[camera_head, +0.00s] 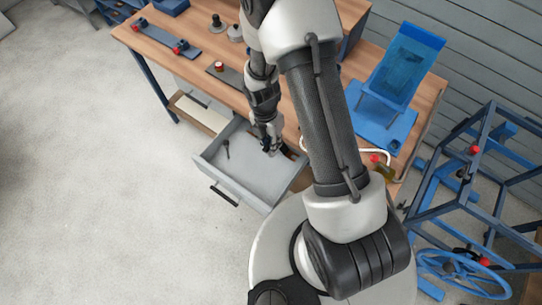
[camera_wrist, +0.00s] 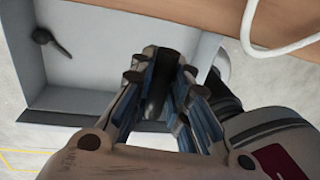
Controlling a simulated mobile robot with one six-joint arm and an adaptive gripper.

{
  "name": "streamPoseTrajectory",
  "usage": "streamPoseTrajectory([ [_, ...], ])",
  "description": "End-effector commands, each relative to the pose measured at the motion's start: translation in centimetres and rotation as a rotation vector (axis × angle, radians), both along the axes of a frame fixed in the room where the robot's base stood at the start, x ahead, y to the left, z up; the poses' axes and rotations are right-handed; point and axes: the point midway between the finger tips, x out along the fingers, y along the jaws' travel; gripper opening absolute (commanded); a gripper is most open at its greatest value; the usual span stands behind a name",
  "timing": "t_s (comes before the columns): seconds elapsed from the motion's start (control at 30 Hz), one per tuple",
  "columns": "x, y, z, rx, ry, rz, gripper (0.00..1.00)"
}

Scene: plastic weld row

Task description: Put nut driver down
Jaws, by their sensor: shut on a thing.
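My gripper (camera_head: 271,150) is over the right part of the open grey drawer (camera_head: 241,174), near the table edge. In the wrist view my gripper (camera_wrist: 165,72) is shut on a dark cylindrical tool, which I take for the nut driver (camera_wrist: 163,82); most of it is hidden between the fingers. I cannot tell whether it touches the drawer floor. A dark tool with a round head (camera_head: 226,149) lies at the drawer's left side, apart from the gripper. It also shows in the wrist view (camera_wrist: 51,41).
The wooden workbench (camera_head: 205,45) is behind the drawer. A white cable (camera_wrist: 262,48) hangs at the bench edge, right of the gripper. A blue stand (camera_head: 405,68) is on the bench at right, and a blue frame (camera_head: 440,210) is farther right. The drawer's middle is clear.

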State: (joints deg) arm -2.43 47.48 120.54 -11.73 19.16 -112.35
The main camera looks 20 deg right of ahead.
Motion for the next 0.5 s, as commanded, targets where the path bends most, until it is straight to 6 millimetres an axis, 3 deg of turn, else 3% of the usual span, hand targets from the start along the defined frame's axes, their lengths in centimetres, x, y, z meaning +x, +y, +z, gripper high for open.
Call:
streamPoseTrajectory([
  [0.03, -0.1, 0.0, -1.7, -0.001, 0.004, 0.001, 0.0],
  [0.1, -0.1, 0.0, -3.1, 0.0, 0.002, 0.0, 0.0],
  [0.5, -0.1, 0.0, -7.0, 0.0, 0.002, -0.001, 0.0],
])
